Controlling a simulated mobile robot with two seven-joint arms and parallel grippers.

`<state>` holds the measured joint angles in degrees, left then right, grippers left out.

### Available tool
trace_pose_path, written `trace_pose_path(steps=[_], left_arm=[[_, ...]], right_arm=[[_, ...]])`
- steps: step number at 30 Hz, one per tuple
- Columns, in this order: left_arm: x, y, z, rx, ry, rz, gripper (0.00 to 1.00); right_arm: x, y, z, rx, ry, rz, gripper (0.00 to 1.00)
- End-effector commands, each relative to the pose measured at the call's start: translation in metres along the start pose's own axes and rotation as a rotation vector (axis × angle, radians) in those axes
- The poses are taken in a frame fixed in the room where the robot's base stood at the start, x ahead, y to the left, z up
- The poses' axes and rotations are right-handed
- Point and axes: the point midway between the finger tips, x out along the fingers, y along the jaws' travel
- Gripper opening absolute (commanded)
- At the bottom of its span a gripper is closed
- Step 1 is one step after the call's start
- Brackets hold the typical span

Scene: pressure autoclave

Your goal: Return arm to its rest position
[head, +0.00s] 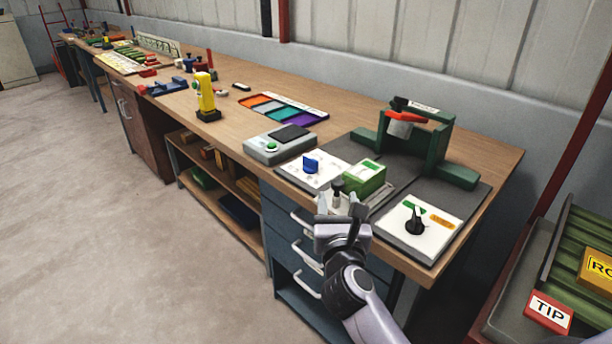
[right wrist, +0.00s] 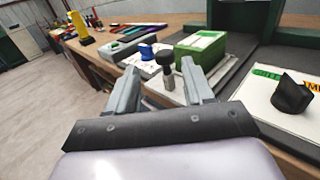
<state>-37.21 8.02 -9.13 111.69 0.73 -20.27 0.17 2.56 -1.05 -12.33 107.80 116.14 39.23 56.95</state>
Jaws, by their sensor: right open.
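My right gripper (head: 341,203) is at the front edge of the workbench, in front of the green box. In the right wrist view its two fingers (right wrist: 160,90) are apart with nothing held between them. A small black-knobbed post (right wrist: 166,62) stands just beyond the fingertips; it also shows in the head view (head: 337,187). I cannot tell whether the fingers touch it. The green box (head: 365,177) sits behind it, and also shows in the right wrist view (right wrist: 200,48). My left gripper is not in view.
A panel with a blue knob (head: 310,164) is left of the green box, and a panel with a black knob (head: 415,219) is right. A green frame with a red lever (head: 405,117) stands behind. Blue drawers (head: 292,240) are below. Floor at left is clear.

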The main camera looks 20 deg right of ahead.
Motion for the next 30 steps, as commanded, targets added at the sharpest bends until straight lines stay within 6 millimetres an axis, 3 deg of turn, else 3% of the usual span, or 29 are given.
trace_pose_path(steps=[5, 8, 17, 23, 30], left_arm=[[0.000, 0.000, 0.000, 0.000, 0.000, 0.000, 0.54], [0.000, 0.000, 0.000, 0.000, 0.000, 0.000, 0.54], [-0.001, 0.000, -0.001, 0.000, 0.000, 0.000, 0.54], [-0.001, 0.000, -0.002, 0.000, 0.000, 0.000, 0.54], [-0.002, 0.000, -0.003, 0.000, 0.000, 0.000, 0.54]], right_arm=[[-0.001, -0.001, 0.000, -0.021, -0.007, 0.000, 0.52], [-0.005, -0.003, -0.001, -0.121, -0.041, 0.006, 0.52], [-0.048, 0.003, -0.017, -0.890, -0.268, 0.098, 0.52], [-0.089, 0.019, -0.056, -1.471, -0.416, 0.233, 0.52], [-0.146, 0.023, -0.130, -2.158, -0.599, 0.479, 0.52]])
